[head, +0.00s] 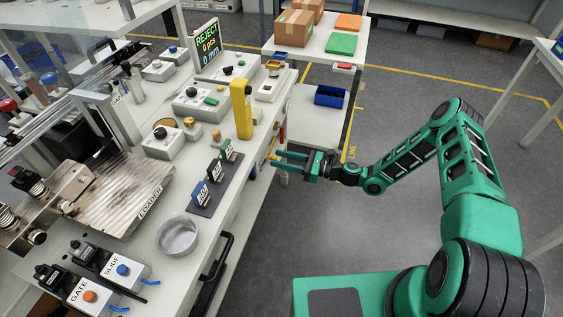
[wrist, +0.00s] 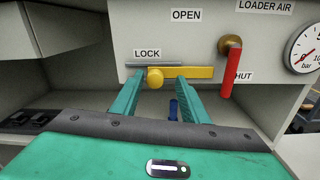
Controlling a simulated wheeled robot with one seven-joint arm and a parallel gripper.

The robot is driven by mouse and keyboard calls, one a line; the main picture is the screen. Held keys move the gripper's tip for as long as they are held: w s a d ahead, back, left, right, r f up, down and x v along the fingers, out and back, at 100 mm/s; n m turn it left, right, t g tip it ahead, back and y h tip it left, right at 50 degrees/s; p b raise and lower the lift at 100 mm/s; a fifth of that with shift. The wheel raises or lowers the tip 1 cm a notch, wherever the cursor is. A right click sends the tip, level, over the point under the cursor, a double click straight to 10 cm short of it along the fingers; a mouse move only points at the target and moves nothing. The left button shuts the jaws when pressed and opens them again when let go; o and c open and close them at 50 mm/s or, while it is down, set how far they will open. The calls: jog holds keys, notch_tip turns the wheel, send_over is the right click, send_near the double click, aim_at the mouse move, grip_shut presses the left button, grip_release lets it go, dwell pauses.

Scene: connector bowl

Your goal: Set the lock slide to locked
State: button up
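The lock slide (wrist: 195,72) shows in the wrist view as a yellow bar with a round yellow knob (wrist: 155,78) near its left end, on a pale panel. The LOCK label (wrist: 147,54) sits just above the knob, and the OPEN label (wrist: 186,15) is higher and to the right. My gripper (wrist: 158,88) is open, with one green fingertip on each side of the knob; I cannot tell whether either touches it. In the head view my gripper (head: 276,159) is at the bench's right side, and the slide is too small there to make out clearly.
A red valve handle (wrist: 226,75) hangs down right of the slide, partly covering a label. A pressure gauge (wrist: 306,48) is at the far right. An open shelf space lies below the panel. In the head view, the floor right of the bench is clear around my arm.

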jog(key=shift+s, duration=0.1)
jog(key=v, duration=1)
jog(key=shift+d, duration=0.3)
jog(key=shift+s, duration=0.1)
jog(key=s+d+r+n+g+h, duration=0.4)
jog(key=s+d+r+n+h, duration=0.35)
jog(key=d+r, duration=0.25)
jog(key=s+d+r+n+g+h, duration=0.3)
jog(key=s+d+r+n+h, duration=0.3)
jog(key=s+d+r+n, duration=0.35)
jog(key=s+d+r+h, duration=0.1)
jog(key=s+d+r, duration=0.1)
jog(key=s+r, duration=0.2)
jog(key=s+d+r+h, duration=0.1)
jog(key=s+d+r, duration=0.2)
jog(key=s+r, duration=0.2)
jog(key=s+d+r+t+h, duration=0.1)
jog(key=s+r, duration=0.4)
jog(key=s, duration=0.5)
jog(key=shift+d+r, duration=0.2)
jog(key=shift+d, duration=0.55)
